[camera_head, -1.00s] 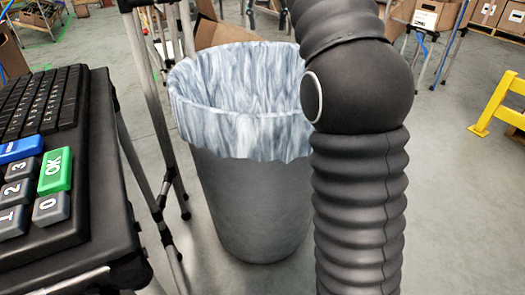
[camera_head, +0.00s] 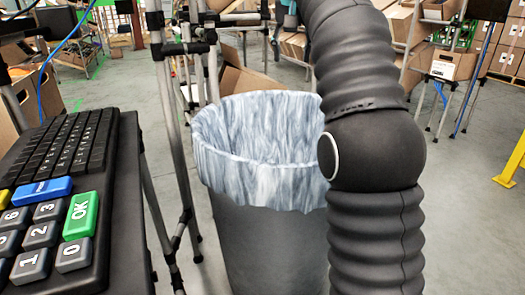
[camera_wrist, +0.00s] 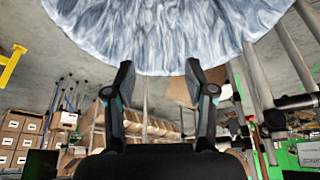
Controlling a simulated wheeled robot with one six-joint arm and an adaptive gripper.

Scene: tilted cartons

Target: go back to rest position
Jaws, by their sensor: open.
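My gripper (camera_wrist: 158,82) shows in the wrist view with its two dark fingers spread apart and nothing between them. The wrist view appears upside down, with the lined bin's bag (camera_wrist: 165,30) filling the top, close to the fingertips. In the head view my ribbed black arm rises at the right of centre, in front of the bin's right side. The grey bin (camera_head: 270,245) stands on the floor with a blue-white liner (camera_head: 250,180) folded over its rim. The gripper is mostly out of the head view.
A black keyboard and keypad (camera_head: 75,145) lie on a stand at the left. Metal frame legs (camera_head: 165,120) stand between it and the bin. Shelves with cartons (camera_head: 440,65) are behind. A yellow barrier (camera_head: 512,160) is at the far right. Grey floor is open at right.

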